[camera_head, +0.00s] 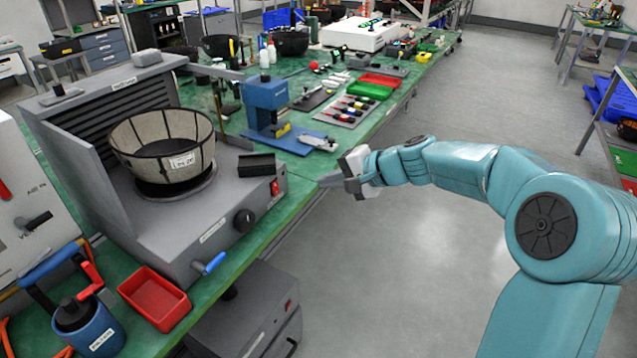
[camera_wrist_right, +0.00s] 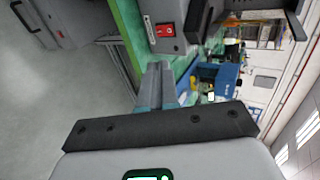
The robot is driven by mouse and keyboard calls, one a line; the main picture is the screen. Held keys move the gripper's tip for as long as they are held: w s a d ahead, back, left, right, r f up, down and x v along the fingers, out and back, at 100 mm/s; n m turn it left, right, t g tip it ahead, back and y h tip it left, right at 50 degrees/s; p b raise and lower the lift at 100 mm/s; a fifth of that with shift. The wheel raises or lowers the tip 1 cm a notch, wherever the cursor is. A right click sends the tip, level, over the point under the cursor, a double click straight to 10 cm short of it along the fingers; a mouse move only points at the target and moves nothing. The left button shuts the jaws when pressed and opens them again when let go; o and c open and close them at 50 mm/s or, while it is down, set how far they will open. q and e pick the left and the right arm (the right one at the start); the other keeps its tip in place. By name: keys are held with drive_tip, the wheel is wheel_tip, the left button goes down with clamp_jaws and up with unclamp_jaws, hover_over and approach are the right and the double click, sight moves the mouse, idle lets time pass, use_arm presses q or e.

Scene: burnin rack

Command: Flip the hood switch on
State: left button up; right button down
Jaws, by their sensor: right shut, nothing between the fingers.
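The hood (camera_head: 160,190) is a grey bench unit with a louvred back panel at the left of the head view. Its red switch (camera_head: 275,187) sits at the right end of its front face. The switch also shows in the right wrist view, a red rocker (camera_wrist_right: 165,30) on a grey panel above the fingers. My right gripper (camera_head: 322,181) is shut and empty, a little to the right of the switch and apart from it. In the right wrist view its fingertips (camera_wrist_right: 159,68) are together below the switch. My left gripper is not in view.
A woven basket (camera_head: 163,150) stands inside the hood. A black knob (camera_head: 244,220) and a blue-handled lever (camera_head: 210,264) are on its front. A red bin (camera_head: 155,299) lies nearby. A blue press (camera_head: 268,110) stands behind.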

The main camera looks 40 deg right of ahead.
sight(277, 192)
drive_tip(key=a+m+t+y, duration=0.2)
drive_tip(key=a+m+y, duration=0.25)
drive_tip(key=m, duration=1.55)
drive_tip(key=s+d+f+m+t+h+p, duration=0.2)
drive_tip(key=d+f+m, duration=0.3)
drive_tip(key=m, duration=1)
wheel_tip(277, 192, down, 3)
drive_tip(key=shift+r+m+t, duration=0.2)
drive_tip(key=shift+m+t, duration=0.1)
drive_tip(key=shift+t, duration=0.1)
drive_tip(key=shift+d+h, duration=0.15)
drive_tip(key=shift+h, duration=0.1)
drive_tip(key=x, duration=1.2)
drive_tip(key=shift+w+a, duration=0.2)
drive_tip(key=shift+a, duration=0.05)
drive_tip(key=shift+w+a, duration=0.25)
drive_tip(key=shift+w, duration=0.4)
